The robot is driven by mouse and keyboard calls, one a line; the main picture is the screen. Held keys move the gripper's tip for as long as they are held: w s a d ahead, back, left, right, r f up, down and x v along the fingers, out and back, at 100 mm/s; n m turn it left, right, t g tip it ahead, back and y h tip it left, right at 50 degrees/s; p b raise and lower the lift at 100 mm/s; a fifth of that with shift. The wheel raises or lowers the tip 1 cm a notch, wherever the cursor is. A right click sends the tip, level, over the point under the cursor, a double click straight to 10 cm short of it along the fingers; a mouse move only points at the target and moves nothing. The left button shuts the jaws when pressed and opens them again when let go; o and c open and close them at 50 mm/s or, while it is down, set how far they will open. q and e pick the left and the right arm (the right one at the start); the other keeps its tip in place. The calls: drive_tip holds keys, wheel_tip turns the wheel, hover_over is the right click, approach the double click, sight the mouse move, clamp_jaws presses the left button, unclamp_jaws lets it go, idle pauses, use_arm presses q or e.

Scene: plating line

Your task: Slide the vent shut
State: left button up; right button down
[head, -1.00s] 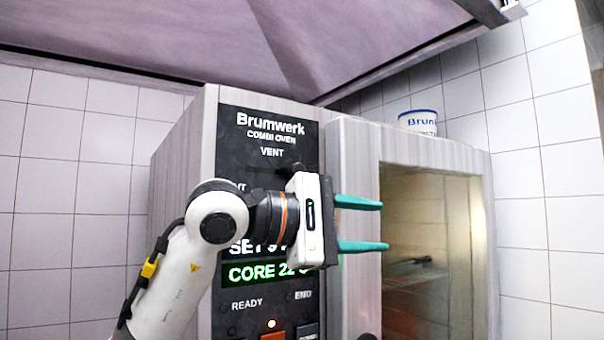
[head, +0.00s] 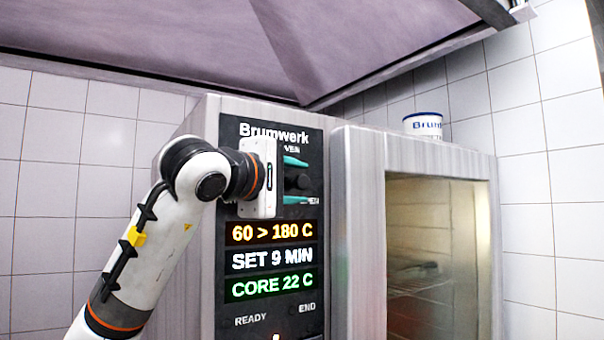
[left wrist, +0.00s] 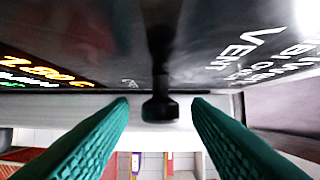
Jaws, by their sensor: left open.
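The vent control is a dark knob (head: 298,180) on the black control panel, under the VENT label. It also shows in the left wrist view as a black knob (left wrist: 160,109) at the end of a dark slot. My left gripper (head: 296,180) is in front of the panel with its teal fingers open, one above and one below the knob. In the left wrist view the fingers (left wrist: 160,105) stand on both sides of the knob, with gaps to each. Part of the slot is hidden by the gripper in the head view. My right gripper is not in view.
The combi oven's displays (head: 271,258) read 60 > 180 C, SET 9 MIN and CORE 22 C. The glass oven door (head: 430,250) is to the right. A white and blue tub (head: 423,126) stands on top. A sloped hood (head: 200,40) hangs above.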

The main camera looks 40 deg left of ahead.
use_arm(q)
drive_tip(key=shift+w, duration=1.15)
clamp_jaws()
drive_tip(key=s+a, duration=0.2)
drive_tip(key=s, duration=0.4)
drive_tip(key=shift+s+a, duration=0.25)
drive_tip(key=shift+a, duration=0.05)
unclamp_jaws()
drive_tip(key=shift+s+f, duration=0.1)
drive_tip(key=shift+s, duration=0.05)
drive_tip(key=shift+s+a, duration=0.15)
drive_tip(key=shift+s, duration=0.05)
